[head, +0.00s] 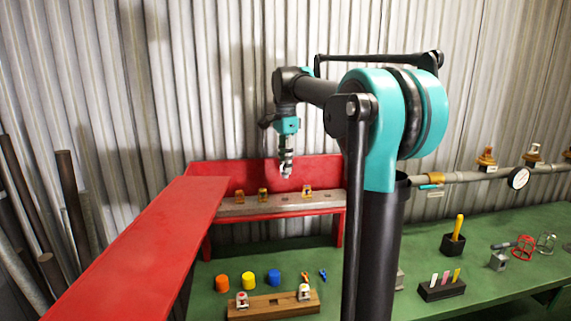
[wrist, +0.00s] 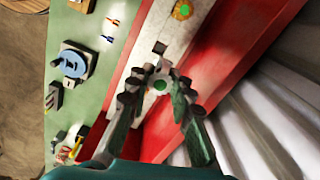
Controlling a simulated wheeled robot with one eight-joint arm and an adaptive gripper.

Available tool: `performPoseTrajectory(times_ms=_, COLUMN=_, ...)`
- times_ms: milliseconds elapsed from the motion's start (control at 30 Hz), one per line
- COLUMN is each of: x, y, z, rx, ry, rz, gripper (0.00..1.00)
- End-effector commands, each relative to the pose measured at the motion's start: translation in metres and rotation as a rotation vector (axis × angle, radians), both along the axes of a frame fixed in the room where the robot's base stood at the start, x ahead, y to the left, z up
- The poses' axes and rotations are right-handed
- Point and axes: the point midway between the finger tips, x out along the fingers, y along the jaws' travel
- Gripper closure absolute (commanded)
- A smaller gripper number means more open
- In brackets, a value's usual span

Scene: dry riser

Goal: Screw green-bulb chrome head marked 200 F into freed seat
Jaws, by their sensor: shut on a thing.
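My gripper (head: 286,168) is shut on a small pale chrome head with a green bulb (wrist: 160,86), held between the fingertips in the wrist view. Its marking cannot be read. In the wrist view a dark square opening (wrist: 160,47), which looks like an empty seat, shows on the bar just beyond the fingertips. A brass head with a green centre (wrist: 182,10) sits further along the bar. The held head appears above the bar, apart from it.
A red beam (head: 135,250) runs along the left. On the green bench stand orange, yellow and blue caps (head: 247,279) and a wooden block (head: 272,306) with two pale heads. Black holders and a grey pipe (head: 470,176) are at right. The corrugated wall is close behind.

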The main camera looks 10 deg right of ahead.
Motion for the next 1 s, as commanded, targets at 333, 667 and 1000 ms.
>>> performPoseTrajectory(times_ms=333, x=0.000, y=0.000, z=-0.025, rx=0.000, ry=0.000, rz=0.000, gripper=1.00)
performPoseTrajectory(times_ms=667, x=0.000, y=0.000, z=-0.049, rx=0.000, ry=0.000, rz=-0.001, gripper=1.00)
performPoseTrajectory(times_ms=1000, x=0.000, y=0.000, z=-0.055, rx=0.000, ry=0.000, rz=-0.001, gripper=1.00)
